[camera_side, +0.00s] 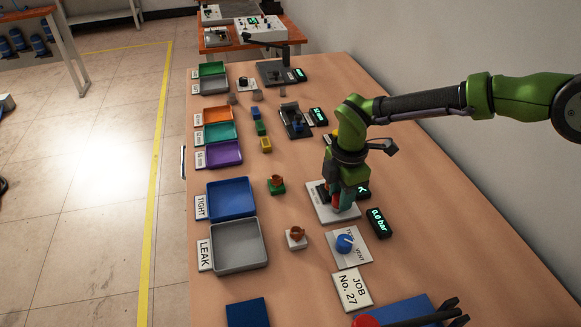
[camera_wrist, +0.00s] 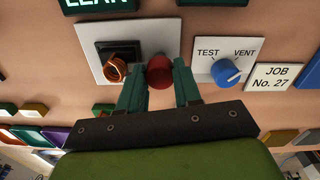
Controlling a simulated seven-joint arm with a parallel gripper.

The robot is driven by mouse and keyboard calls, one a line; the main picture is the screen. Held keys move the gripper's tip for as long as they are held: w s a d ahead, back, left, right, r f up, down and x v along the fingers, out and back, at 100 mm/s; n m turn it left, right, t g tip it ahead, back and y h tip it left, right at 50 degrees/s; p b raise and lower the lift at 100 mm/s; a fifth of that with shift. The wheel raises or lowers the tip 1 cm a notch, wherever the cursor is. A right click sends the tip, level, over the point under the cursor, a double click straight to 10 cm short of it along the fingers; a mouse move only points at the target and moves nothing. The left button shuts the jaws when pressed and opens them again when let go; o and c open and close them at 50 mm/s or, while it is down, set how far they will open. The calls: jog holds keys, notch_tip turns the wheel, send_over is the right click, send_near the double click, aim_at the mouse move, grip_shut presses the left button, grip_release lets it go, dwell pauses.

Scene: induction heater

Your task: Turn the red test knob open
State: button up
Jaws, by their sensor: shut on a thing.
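The red test knob (camera_wrist: 159,71) stands on a white plate (camera_wrist: 84,42) in the wrist view. My gripper (camera_wrist: 159,76) has a finger on each side of the knob and is shut on it. In the side view my gripper (camera_side: 338,202) points down over the plate (camera_side: 322,214) and hides much of it. A copper-coloured ring-shaped part (camera_wrist: 115,69) sits in a black holder on the same plate, left of the knob in the wrist view.
A blue knob (camera_side: 344,243) on a TEST/VENT plate (camera_wrist: 242,51) is close by. A display (camera_side: 378,222) reads 0.0 bar. A blue TIGHT tray (camera_side: 246,212) and grey LEAK tray (camera_side: 238,268) stand left. A copper-coloured part (camera_side: 296,234) sits on a white block.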

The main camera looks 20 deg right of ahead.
jog(key=shift+m, duration=0.3)
jog(key=m, duration=0.3)
jog(key=shift+m, duration=0.3)
jog(key=m, duration=0.9)
jog(key=shift+s+a, duration=0.1)
jog(key=m, duration=0.4)
jog(key=shift+m, duration=0.3)
jog(key=o, duration=1)
jog(key=shift+o, duration=0.2)
